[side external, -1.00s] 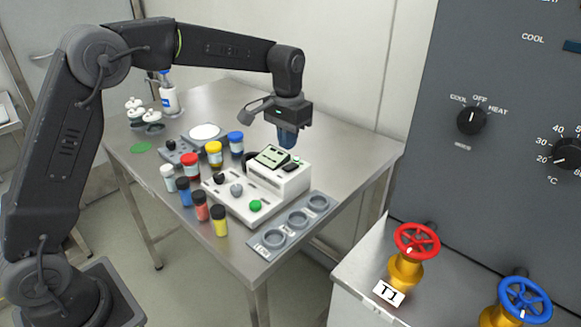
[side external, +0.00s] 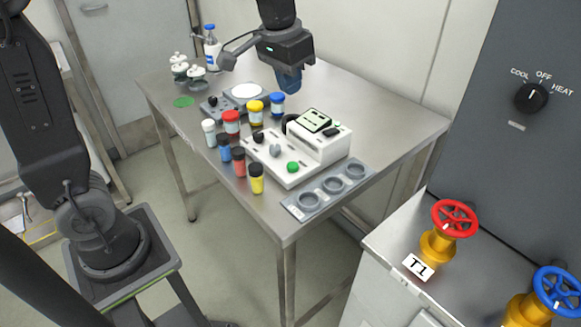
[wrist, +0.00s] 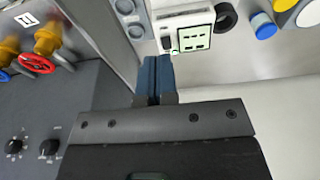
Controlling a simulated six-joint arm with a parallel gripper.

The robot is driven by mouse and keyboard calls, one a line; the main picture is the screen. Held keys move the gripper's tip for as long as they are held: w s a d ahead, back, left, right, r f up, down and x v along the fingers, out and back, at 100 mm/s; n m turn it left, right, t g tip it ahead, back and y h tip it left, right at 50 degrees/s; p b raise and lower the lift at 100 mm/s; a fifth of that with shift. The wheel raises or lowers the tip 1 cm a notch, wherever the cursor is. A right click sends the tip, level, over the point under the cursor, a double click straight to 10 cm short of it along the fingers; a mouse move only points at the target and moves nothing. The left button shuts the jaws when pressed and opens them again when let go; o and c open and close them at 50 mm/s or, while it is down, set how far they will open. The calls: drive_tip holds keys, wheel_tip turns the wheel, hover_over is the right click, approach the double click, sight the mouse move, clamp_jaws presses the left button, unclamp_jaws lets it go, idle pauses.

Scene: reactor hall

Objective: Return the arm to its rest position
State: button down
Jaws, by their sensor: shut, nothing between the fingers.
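My gripper (side external: 290,82) hangs above the back part of the steel table (side external: 385,128), with its blue fingers pointing down. The fingers are shut with nothing between them. They also show in the wrist view (wrist: 154,75), pressed together. In the side view the gripper is above and behind the white instrument (side external: 318,146) with a green-lit screen, apart from it. In the wrist view the instrument's screen (wrist: 196,38) lies just beyond and to the right of the fingertips.
Several capped jars, among them a yellow-capped one (side external: 256,110), stand left of the instrument. A grey three-ring holder (side external: 305,207) lies in front. A bottle (side external: 212,50) stands at the back. Red (side external: 455,218) and blue (side external: 557,288) valve wheels and a grey dial panel (side external: 480,150) are right.

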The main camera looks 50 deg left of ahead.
drive_tip(key=s+f+t, duration=0.3)
drive_tip(key=s, duration=1.5)
drive_tip(key=shift+s, duration=0.2)
drive_tip(key=w+r+g, duration=0.2)
drive_tip(key=w+r, duration=0.2)
drive_tip(key=w, duration=0.4)
drive_tip(key=w+r+g, duration=0.1)
drive_tip(key=w+r, duration=0.3)
drive_tip(key=w, duration=0.4)
drive_tip(key=w+f+g, duration=0.2)
drive_tip(key=w, duration=0.5)
drive_tip(key=w+f+g, duration=0.2)
drive_tip(key=w+f, duration=0.1)
drive_tip(key=w, duration=0.5)
drive_tip(key=shift+w+a, duration=0.2)
drive_tip(key=shift+a, duration=0.1)
